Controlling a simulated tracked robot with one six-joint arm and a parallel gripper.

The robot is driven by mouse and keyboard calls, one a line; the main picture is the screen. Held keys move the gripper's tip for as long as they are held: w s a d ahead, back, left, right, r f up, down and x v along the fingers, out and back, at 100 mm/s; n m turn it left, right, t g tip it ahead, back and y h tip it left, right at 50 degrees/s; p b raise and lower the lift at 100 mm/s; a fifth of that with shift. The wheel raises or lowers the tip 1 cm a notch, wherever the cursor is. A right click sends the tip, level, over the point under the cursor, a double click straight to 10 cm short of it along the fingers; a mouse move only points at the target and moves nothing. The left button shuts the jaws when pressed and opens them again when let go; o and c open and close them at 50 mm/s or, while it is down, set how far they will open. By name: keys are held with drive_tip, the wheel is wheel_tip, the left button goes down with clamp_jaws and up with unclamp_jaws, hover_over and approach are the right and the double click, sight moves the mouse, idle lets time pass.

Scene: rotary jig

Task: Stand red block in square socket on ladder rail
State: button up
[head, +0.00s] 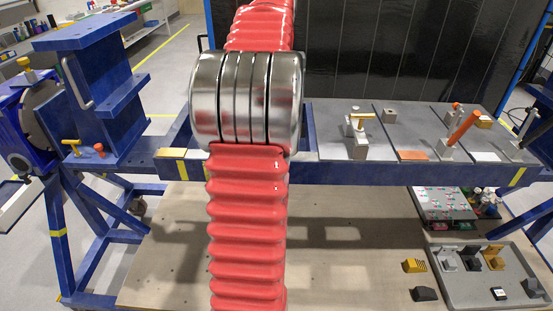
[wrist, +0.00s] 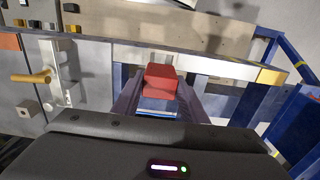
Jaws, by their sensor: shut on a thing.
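The red block (wrist: 165,78) shows in the wrist view between the two fingers of my gripper (wrist: 160,88), which is shut on it. Part of a blue surface shows just below the block, between the fingers. The blue ladder frame (wrist: 240,107) lies around and beneath the gripper, with a long front rail (wrist: 225,68) crossing behind the block. I cannot make out the square socket for certain, nor whether the block touches the rail. In the head view my arm hides the gripper and block; the ladder's blue rail (head: 310,172) shows on both sides.
Right of my arm in the head view, a grey panel (head: 340,150) carries a yellow-handled clamp (head: 358,125), a small grey cube (head: 389,115) and an orange lever (head: 463,128). A blue fixture (head: 97,85) stands at left. A grey tray (head: 455,290) lies below right.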

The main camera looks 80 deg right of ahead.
drive_tip(key=shift+f, duration=3.15)
drive_tip(key=shift+f, duration=1.85)
drive_tip(key=o, duration=1.3)
wheel_tip(320, 180, up, 12)
